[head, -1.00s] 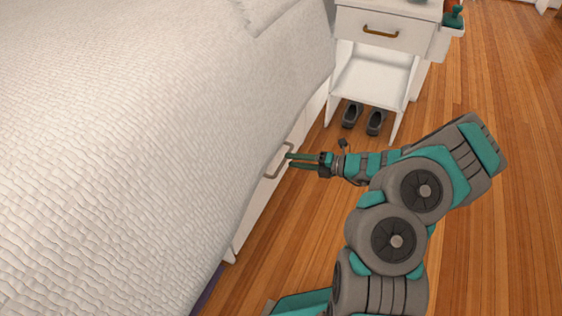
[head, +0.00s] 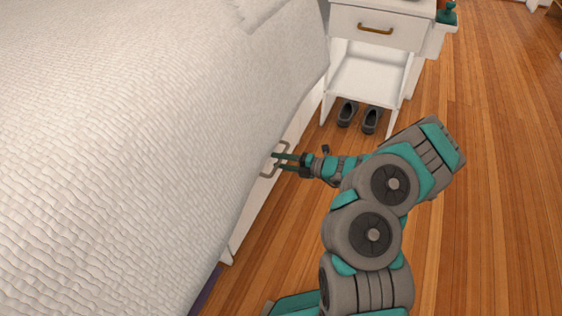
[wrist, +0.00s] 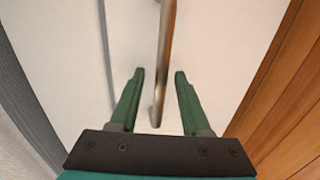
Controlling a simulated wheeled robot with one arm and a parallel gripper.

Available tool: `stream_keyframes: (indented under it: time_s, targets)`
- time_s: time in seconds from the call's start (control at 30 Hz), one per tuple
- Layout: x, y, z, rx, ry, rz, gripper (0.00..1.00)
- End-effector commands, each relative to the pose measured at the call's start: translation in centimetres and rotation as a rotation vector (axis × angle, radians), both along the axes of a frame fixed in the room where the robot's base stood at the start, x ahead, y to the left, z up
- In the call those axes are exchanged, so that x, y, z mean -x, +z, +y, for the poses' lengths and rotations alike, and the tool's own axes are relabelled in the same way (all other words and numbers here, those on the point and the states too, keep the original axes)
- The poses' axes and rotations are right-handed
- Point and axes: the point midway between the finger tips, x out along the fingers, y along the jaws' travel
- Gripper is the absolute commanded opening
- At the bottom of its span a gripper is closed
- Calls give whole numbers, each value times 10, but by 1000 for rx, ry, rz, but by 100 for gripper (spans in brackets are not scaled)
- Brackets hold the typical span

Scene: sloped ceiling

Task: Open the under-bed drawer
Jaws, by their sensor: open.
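The under-bed drawer (head: 252,206) is a white front low on the side of the bed, and it looks shut. Its metal bar handle (head: 268,170) sticks out from the front. In the wrist view the handle (wrist: 165,60) runs up the picture between the two green fingers. My gripper (head: 275,161) is at the handle in the head view, its fingers on either side of the bar. In the wrist view my gripper (wrist: 158,75) is open, with a gap between each finger and the bar. The drawer front (wrist: 215,50) fills the background there.
The bed's pale quilt (head: 130,130) hangs down close above the drawer. A white nightstand (head: 370,75) stands beyond it, with dark shoes (head: 358,116) beneath. The wooden floor (head: 490,200) to the right is clear.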

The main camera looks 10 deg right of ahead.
Motion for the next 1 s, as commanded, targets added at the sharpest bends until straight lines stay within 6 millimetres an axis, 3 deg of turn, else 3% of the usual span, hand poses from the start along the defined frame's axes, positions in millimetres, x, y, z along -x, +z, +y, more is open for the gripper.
stream_keyframes:
  time_s: [0.3,0.73,1.0]
  targets:
    - [-1,0,2,0,0,0,47]
    - [-1,0,2,-1,0,-1,0]
    - [-2,1,2,-2,0,-1,0]
